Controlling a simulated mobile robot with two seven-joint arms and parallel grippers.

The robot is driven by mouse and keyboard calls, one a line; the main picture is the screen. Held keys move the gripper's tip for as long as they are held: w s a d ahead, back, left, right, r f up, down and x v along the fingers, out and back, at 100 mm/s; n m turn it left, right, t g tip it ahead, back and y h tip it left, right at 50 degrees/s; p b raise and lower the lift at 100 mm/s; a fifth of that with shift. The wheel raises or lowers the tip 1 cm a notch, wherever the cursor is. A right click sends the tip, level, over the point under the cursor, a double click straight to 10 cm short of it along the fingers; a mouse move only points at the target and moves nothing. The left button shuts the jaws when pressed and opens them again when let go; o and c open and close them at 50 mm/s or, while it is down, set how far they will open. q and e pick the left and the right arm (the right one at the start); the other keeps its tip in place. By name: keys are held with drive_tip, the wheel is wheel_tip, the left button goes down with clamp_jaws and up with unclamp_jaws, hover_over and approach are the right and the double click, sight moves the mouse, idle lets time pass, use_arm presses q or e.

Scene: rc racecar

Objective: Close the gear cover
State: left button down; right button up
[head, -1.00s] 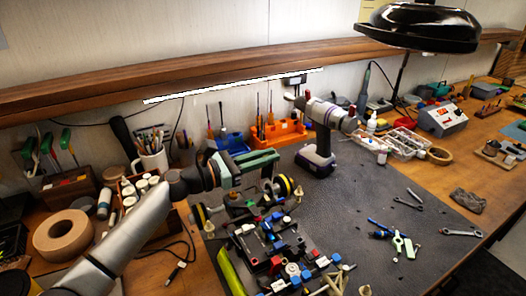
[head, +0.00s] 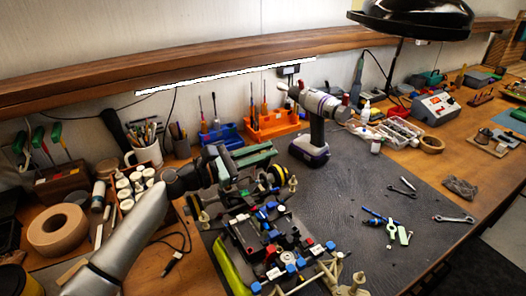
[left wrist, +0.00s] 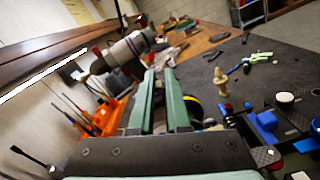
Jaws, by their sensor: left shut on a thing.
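The RC racecar (head: 272,252) stands on the dark mat, its yellow-rimmed wheels (head: 279,174) at the far end. My left gripper (head: 266,153), with green fingers, reaches in from the left just over that far end. In the left wrist view its two fingers (left wrist: 163,78) are close together, with part of the car to their right. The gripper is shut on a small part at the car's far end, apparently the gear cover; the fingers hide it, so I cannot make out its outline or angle. My right gripper is not in view.
A cordless drill (head: 313,130) stands just behind the car; it also shows in the left wrist view (left wrist: 125,50). Orange (head: 272,127) and blue tool holders stand at the back.

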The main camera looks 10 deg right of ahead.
use_arm(q)
drive_tip(key=c, duration=0.9)
unclamp_jaws()
drive_tip(key=shift+a, duration=0.1)
drive_tip(key=b+v, duration=0.1)
drive_tip(key=v, duration=1.1)
drive_tip(key=shift+a, duration=0.15)
